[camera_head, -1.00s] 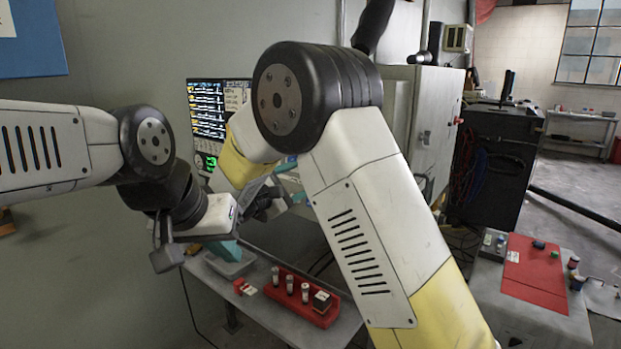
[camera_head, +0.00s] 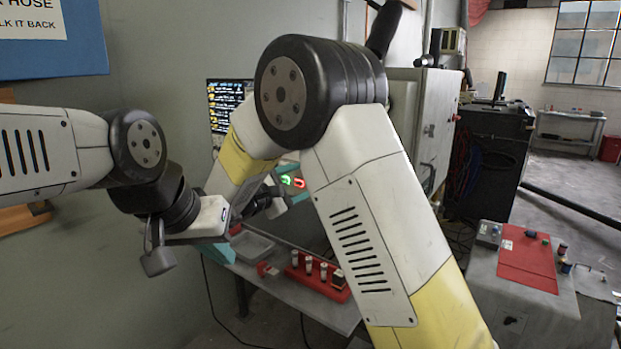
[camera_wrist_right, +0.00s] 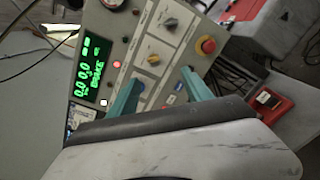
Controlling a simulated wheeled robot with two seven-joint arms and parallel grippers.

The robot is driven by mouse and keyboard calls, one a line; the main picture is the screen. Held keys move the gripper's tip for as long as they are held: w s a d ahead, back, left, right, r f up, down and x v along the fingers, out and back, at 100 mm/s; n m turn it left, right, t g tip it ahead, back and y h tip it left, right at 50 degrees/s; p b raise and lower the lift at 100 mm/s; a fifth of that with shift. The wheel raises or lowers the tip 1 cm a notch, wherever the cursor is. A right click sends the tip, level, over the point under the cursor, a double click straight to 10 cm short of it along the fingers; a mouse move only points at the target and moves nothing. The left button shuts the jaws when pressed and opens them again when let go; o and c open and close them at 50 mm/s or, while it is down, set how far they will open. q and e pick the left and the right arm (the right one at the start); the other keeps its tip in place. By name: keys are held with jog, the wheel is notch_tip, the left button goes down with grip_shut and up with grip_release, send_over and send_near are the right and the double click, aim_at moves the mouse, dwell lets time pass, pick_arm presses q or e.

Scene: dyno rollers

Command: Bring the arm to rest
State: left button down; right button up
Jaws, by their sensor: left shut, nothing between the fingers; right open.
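My left arm comes in from the left in the head view. Its gripper (camera_head: 217,252) hangs low with teal fingers shut and empty, beside the left end of the table. My right arm crosses the middle and folds back on itself. Its gripper is partly hidden behind my forearm in the head view. In the right wrist view my right gripper (camera_wrist_right: 161,80) has two teal fingers spread apart with nothing held between them. They point toward a control panel (camera_wrist_right: 150,62) with knobs, a red button (camera_wrist_right: 207,46) and a green readout (camera_wrist_right: 90,70).
A table (camera_head: 325,312) below holds a grey tray (camera_head: 252,245) and a red rack (camera_head: 318,280) with small cylinders. A monitor (camera_head: 228,100) stands behind my right forearm. A grey cabinet (camera_head: 437,115) stands behind. At right, a bench (camera_head: 510,295) carries a red mat (camera_head: 527,262).

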jog(key=s+d+f+m+g+y, duration=0.15)
jog(key=s+d+m+g, duration=0.35)
jog(key=d, duration=0.5)
jog(key=s+d+f+m+g+y, duration=0.1)
jog(key=s+d+m+g+y, duration=0.2)
jog(key=s+d, duration=0.5)
jog(key=s+a+r+m+y, duration=0.1)
jog(key=s+m+y, duration=0.7)
jog(key=s, duration=0.8)
jog(key=shift+r+m, duration=0.35)
jog(key=shift+m, duration=0.55)
